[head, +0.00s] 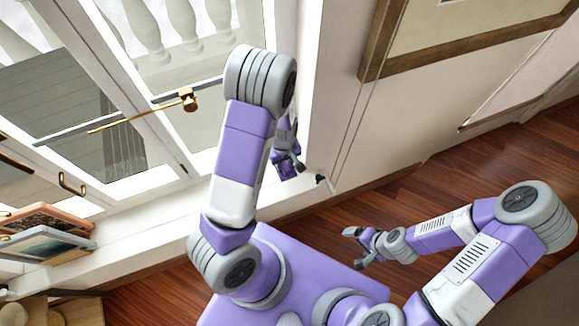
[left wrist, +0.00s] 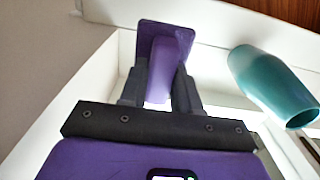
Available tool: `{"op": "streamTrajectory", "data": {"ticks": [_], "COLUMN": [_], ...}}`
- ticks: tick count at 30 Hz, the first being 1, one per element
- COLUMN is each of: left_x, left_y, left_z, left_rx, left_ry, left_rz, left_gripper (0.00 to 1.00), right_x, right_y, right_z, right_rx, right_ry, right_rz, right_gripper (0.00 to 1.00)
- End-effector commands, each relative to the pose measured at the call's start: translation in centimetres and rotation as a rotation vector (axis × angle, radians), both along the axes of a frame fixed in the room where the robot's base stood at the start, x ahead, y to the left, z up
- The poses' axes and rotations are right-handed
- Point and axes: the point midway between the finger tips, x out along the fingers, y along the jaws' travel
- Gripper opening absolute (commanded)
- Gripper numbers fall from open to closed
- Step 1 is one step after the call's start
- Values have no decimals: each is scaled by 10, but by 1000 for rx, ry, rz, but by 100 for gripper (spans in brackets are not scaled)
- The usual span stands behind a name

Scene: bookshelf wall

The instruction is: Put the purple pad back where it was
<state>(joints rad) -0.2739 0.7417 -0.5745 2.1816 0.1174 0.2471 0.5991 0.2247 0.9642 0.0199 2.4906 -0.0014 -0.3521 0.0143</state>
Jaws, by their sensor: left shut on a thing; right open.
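The purple pad (left wrist: 165,40) shows in the left wrist view as a flat, squarish purple plate with a lighter purple block standing out from it towards me. My left gripper (left wrist: 160,85) is shut on this block, with one dark finger on each side. In the head view my left gripper (head: 287,161) is beside the white window frame, partly behind my own left arm, and the pad is hard to make out there. My right gripper (head: 361,246) is open and empty, over the wooden floor at the lower middle of the head view.
A teal vase (left wrist: 268,84) lies tilted in the left wrist view, right of the pad and apart from it. Two framed pictures (head: 43,233) lie at the left of the head view. A large frame (head: 372,50) hangs on the wall. The wooden floor (head: 440,180) looks clear.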

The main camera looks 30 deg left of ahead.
Motion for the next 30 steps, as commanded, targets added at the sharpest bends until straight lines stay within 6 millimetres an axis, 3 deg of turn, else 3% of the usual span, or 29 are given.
{"op": "streamTrajectory", "data": {"ticks": [3, 11, 17, 29, 30], "left_x": [-1, 0, 0, 0, 0], "left_y": [0, 0, 0, -1, -1], "left_z": [-28, -49, -78, -83, -83], "left_rx": [0, -1, -1, -1, -1], "left_ry": [3, 1, 2, 0, 0], "left_rz": [-2, -6, -7, -8, -8], "left_gripper": [7, 7, 7, 7, 35], "right_x": [-1, 0, 0, 0, 0], "right_y": [0, 0, 0, 0, 0], "right_z": [-12, -19, -30, -32, -32], "right_rx": [0, 0, 0, 0, 0], "right_ry": [2, 1, 1, 0, 0], "right_rz": [1, 0, 0, 0, 0], "right_gripper": [96, 96, 96, 96, 96]}}
